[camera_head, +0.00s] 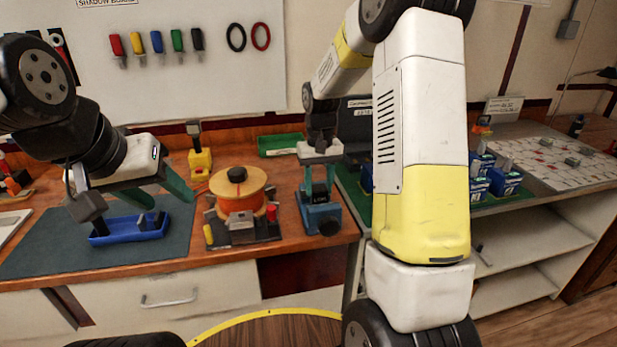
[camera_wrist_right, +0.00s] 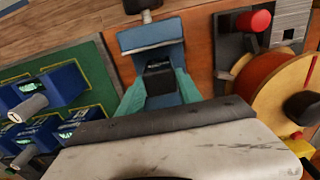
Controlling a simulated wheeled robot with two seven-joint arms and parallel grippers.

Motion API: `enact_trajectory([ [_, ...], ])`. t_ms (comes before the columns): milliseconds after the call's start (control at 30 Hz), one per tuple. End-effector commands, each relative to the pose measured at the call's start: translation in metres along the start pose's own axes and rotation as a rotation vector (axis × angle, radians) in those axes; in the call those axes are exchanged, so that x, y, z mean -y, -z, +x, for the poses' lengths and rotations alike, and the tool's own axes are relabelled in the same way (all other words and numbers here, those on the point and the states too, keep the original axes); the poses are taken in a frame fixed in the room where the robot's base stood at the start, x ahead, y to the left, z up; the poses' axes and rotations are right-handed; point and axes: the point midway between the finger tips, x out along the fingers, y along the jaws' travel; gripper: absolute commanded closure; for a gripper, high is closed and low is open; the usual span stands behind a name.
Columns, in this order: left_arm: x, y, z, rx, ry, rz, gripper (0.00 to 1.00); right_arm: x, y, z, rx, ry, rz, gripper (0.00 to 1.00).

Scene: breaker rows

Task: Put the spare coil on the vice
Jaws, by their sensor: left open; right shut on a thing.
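The blue vice (camera_head: 322,220) stands near the bench's front edge. It also shows in the right wrist view (camera_wrist_right: 150,36). My right gripper (camera_head: 320,192) points down over it, shut on a small dark block that I take for the spare coil (camera_wrist_right: 158,76). In the right wrist view the block is between the teal fingers, at the vice's blue jaws. I cannot tell whether it rests on the vice or is just above it. My left gripper (camera_head: 164,198) is open above the blue tray (camera_head: 100,239), left of the vice.
An orange reel (camera_head: 238,190) on a dark stand sits just left of the vice. A yellow device (camera_head: 200,163) and a green bin (camera_head: 280,144) are behind. Several blue units (camera_head: 507,181) stand on a green mat at right. My right arm hides part of the bench.

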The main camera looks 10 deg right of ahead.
Motion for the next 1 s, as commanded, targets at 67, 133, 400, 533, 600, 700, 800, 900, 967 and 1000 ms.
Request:
enact_trajectory([
  [67, 0.0, 0.0, 0.0, 0.0, 0.0, 0.0, 0.48, 0.0, 0.0, -0.001, -0.001, 0.0, 0.0, 1.0],
  [133, 0.0, 0.0, 0.0, 0.0, 0.0, 0.0, 0.48, 0.0, 0.0, 0.0, -0.001, 0.0, 0.0, 1.0],
  [400, 0.0, 0.0, 0.0, 0.0, 0.0, 0.0, 0.48, 0.0, 0.0, 0.002, 0.0, 0.0, 0.0, 0.37],
  [533, 0.0, 0.0, 0.0, 0.0, 0.0, 0.0, 0.48, 0.0, 0.0, 0.002, 0.0, 0.0, 0.0, 0.37],
  [600, 0.0, 0.0, 0.0, 0.0, 0.0, 0.0, 0.48, 0.0, 0.0, 0.002, 0.0, 0.0, 0.0, 0.37],
  [700, 0.0, 0.0, 0.0, 0.0, 0.0, 0.0, 0.48, 0.0, 0.0, -0.002, -0.002, 0.0, 0.0, 0.37],
  [800, 0.0, 0.0, 0.0, 0.0, 0.0, 0.0, 0.48, 0.0, 0.001, -0.012, -0.004, 0.0, 0.0, 0.37],
  [900, 0.0, 0.0, 0.0, 0.0, 0.0, 0.0, 0.48, 0.0, 0.001, -0.03, -0.006, 0.0, -0.001, 0.37],
  [967, 0.0, 0.0, 0.0, 0.0, 0.0, 0.0, 0.48, 0.0, 0.002, -0.044, -0.007, 0.0, -0.001, 0.37],
  [1000, 0.0, 0.0, 0.0, 0.0, 0.0, 0.0, 0.48, 0.0, 0.001, -0.053, -0.006, 0.0, -0.001, 0.37],
])
